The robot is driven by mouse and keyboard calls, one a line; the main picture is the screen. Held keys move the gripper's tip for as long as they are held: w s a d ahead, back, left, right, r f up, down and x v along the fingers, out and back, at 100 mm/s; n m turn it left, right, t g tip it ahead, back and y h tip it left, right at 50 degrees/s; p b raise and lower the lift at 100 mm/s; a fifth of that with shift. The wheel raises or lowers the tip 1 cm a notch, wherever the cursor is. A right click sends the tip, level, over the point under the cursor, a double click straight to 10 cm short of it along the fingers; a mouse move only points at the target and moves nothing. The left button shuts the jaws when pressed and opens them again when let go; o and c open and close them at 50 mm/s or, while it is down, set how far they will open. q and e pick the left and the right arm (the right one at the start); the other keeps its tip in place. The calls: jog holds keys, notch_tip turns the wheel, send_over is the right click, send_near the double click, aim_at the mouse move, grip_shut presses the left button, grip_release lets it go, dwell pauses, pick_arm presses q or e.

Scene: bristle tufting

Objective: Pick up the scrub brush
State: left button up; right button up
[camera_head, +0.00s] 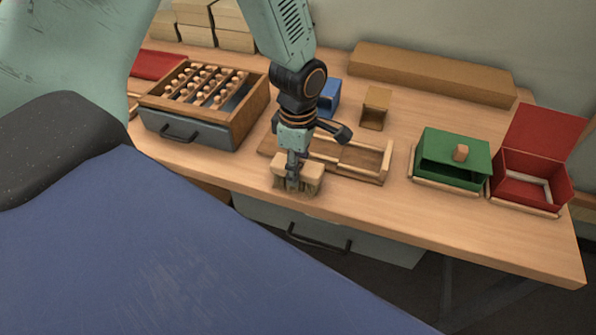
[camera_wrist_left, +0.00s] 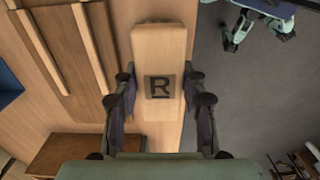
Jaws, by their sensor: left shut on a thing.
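The scrub brush (camera_head: 312,172) is a pale wooden block with a brownish bristle side facing down, at the table's front edge. In the left wrist view its wooden back (camera_wrist_left: 158,50) shows a dark square marked with the letter R. My left gripper (camera_head: 293,178) points down over it and is shut on it, with one finger on each long side in the left wrist view (camera_wrist_left: 161,105). I cannot tell whether the bristles touch the table. My right gripper is not in view.
A wooden tray (camera_head: 372,176) lies just behind the brush. A pegged drawer box (camera_head: 185,131) stands left. A blue block (camera_head: 329,98), a small open wooden box (camera_head: 375,108), a green box (camera_head: 455,150) and an open red box (camera_head: 530,185) are around. The front right tabletop (camera_head: 450,215) is clear.

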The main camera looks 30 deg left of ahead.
pick_arm(q)
notch_tip(320, 180, up, 10)
jog(key=shift+r+p, duration=0.1)
jog(key=shift+p, duration=0.85)
jog(key=o, duration=0.6)
jog(key=c, duration=0.4)
